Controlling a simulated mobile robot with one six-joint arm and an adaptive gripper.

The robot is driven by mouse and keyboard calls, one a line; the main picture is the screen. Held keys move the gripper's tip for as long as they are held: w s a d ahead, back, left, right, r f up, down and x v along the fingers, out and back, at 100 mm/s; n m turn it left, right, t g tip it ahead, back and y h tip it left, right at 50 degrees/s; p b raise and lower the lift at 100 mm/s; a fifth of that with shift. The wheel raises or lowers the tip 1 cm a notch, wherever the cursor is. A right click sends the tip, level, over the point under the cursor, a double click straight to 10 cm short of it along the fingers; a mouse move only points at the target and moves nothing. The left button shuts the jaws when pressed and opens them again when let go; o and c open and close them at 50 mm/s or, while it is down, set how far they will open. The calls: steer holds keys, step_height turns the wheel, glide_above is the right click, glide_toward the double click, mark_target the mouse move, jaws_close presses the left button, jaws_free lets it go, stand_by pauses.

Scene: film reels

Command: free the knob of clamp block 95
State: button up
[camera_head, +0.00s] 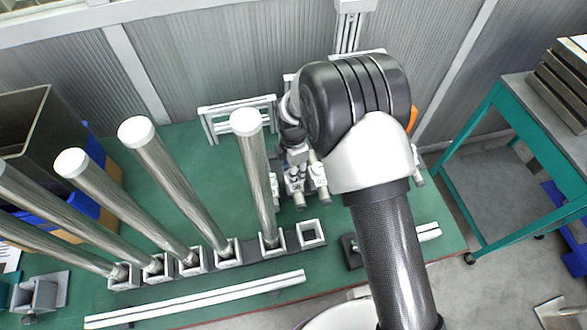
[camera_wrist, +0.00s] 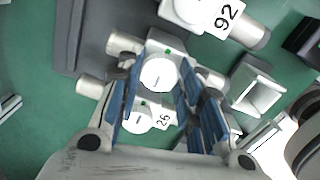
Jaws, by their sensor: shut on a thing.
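Just below, between the fingers, is another white round part (camera_wrist: 137,121) with a small label that looks like 26. I cannot surely read a 95. A block labelled 92 (camera_wrist: 226,16) stands at the top. In the head view, several clamp blocks (camera_head: 299,182) stand below my gripper, which the wrist and arm mostly hide.
Several tall metal tubes with white caps (camera_head: 247,122) lean in square holders left of the blocks. An empty square holder (camera_head: 312,233) is nearby. A white rail (camera_head: 200,300) lies on the green table (camera_head: 270,285) in front. A teal side table (camera_head: 512,100) stands at right.

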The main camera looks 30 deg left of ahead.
stand_by(0.4)
steer(key=o, duration=1.1)
steer(key=shift+c, duration=0.2)
step_height(320, 180, up, 12)
stand_by(0.4)
